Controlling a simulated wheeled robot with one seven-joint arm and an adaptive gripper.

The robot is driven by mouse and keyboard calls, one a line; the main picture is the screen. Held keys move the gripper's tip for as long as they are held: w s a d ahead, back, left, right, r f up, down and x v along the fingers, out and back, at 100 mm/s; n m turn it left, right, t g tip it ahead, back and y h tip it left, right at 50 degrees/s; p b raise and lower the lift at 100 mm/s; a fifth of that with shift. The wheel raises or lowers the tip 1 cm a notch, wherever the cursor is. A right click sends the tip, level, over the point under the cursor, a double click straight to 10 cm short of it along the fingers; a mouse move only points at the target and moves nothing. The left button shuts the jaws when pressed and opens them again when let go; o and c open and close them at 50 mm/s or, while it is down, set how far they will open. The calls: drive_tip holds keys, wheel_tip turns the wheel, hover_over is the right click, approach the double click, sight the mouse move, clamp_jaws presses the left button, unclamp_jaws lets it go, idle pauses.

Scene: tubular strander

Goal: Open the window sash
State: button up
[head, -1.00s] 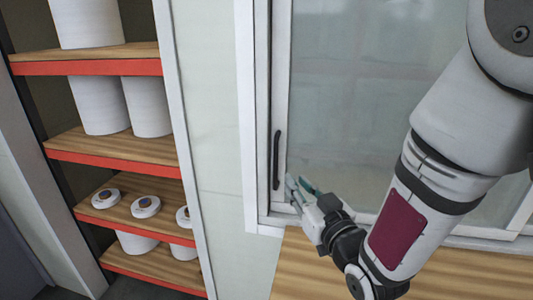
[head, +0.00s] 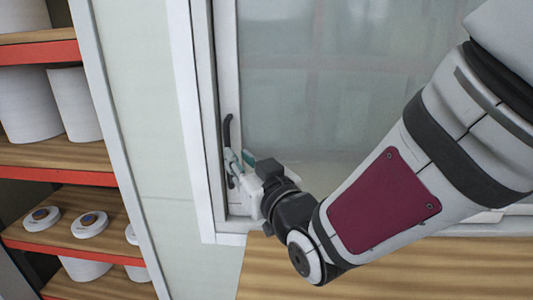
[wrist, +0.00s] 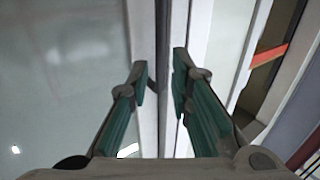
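The window sash (head: 300,100) is a pale-framed glass pane, and it looks closed in its white frame. A slim black vertical handle (head: 226,135) is on its left stile. My gripper (head: 239,160) is at the lower half of the handle, its fingers partly covering it. In the wrist view my gripper (wrist: 159,75) has its two teal finger pads apart, with the pale stile (wrist: 144,40) between and beyond them. A small dark piece by the left pad may be the handle. I cannot tell whether the fingers touch it.
A shelf unit with orange-red edges (head: 55,175) stands at the left, holding white spools (head: 75,100). A wooden surface (head: 350,275) lies below the window, under my arm. A plain pale wall panel (head: 140,120) separates shelf and window.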

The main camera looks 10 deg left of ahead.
drive_tip(key=b+x, duration=0.1)
drive_tip(key=x, duration=0.6)
drive_tip(key=shift+s, duration=0.1)
clamp_jaws()
